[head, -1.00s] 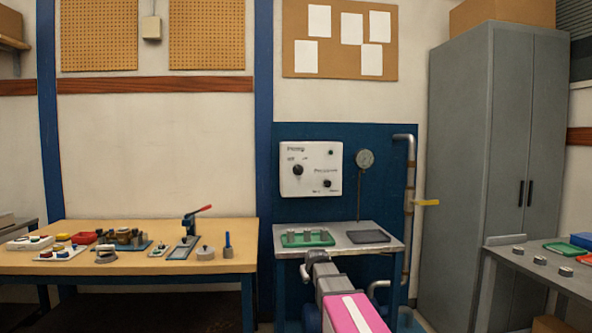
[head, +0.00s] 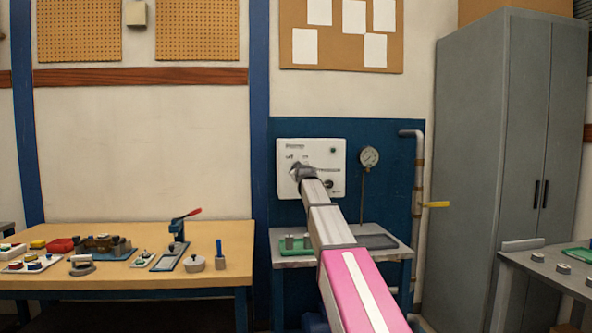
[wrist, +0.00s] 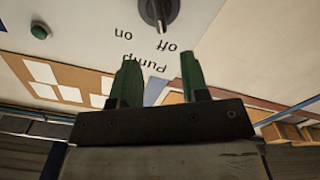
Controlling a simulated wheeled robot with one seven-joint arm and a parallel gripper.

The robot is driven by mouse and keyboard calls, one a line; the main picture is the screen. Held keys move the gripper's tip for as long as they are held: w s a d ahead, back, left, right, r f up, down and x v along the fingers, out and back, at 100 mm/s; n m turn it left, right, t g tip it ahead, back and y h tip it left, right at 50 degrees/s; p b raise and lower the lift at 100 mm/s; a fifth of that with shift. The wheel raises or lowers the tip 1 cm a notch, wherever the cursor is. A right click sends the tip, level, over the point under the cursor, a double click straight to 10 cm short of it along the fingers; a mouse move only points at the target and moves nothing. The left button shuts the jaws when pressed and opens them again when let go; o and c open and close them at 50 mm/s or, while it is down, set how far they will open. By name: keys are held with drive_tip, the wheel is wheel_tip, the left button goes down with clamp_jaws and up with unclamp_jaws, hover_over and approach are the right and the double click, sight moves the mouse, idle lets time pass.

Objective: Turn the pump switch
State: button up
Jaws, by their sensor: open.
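The pump switch (wrist: 158,10) is a dark round knob with a ridge handle on the white control panel (head: 318,153). In the wrist view it sits at the top edge, partly cut off, beside upside-down "on", "off" and "Pump" lettering. In the head view my gripper and arm cover it. My gripper (wrist: 160,62) is open, its two green fingers apart with nothing between them. The fingertips point toward the knob and stand short of it in the wrist view. In the head view my gripper (head: 302,172) is in front of the panel's left half.
A second dark knob (head: 329,184) and a green light (head: 333,150) are on the panel. A pressure gauge (head: 369,156) and a pipe with a yellow handle (head: 436,204) stand to the right. A small metal table (head: 290,262) is below the panel.

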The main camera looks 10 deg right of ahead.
drive_tip(key=w, duration=1)
drive_tip(key=shift+w, duration=0.1)
drive_tip(key=shift+c, duration=0.3)
clamp_jaws()
